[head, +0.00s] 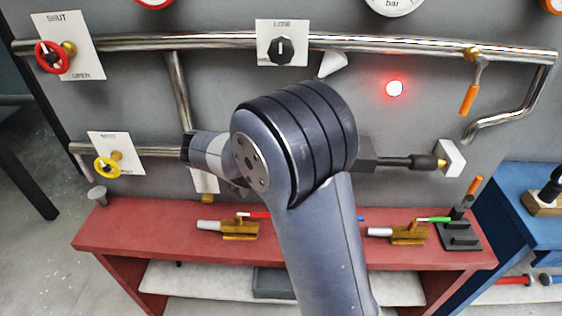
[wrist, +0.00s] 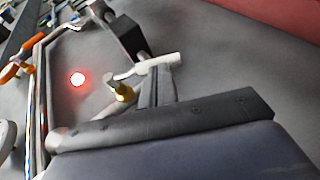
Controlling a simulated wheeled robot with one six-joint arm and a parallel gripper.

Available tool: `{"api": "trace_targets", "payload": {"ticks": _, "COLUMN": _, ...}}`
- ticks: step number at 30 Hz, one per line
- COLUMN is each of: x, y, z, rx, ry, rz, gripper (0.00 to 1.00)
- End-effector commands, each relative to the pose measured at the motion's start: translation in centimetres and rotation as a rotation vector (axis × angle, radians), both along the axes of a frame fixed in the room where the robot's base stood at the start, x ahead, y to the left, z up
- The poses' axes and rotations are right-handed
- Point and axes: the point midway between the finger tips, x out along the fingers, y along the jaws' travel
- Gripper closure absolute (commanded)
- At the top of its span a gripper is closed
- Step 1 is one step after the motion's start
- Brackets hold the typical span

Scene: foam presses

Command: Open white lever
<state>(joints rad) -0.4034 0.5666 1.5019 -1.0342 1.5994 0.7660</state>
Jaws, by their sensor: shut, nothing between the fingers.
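The white lever (wrist: 147,67) shows in the wrist view, pointing up and right from a brass stem (wrist: 120,91) on the grey panel. In the head view it does not show; my arm covers that part of the panel. My gripper (wrist: 156,88) is shut and empty. Its narrow dark fingers appear just below the white lever in the wrist view, close to it. I cannot tell whether they touch it. The gripper's fingers are hidden behind my arm in the head view.
A red light (head: 395,88) glows on the panel. A black-handled fixture (head: 400,162) sticks out below it. An orange lever (head: 468,98) hangs at the right. Pipes (head: 200,42) cross the panel. A red bench (head: 180,235) holds brass valves below.

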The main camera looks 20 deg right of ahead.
Motion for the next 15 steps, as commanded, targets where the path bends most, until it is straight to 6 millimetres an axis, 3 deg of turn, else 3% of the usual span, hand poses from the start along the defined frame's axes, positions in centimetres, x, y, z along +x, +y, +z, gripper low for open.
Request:
{"api": "trace_targets", "payload": {"ticks": 3, "x": -0.2, "y": -0.6, "z": -1.2, "rx": 0.001, "ry": -0.002, "rz": -0.001, "gripper": 1.00}}
{"api": "trace_targets", "payload": {"ticks": 15, "x": -0.8, "y": -2.4, "z": -2.7, "rx": 0.005, "ry": 0.000, "rz": 0.000, "gripper": 1.00}}
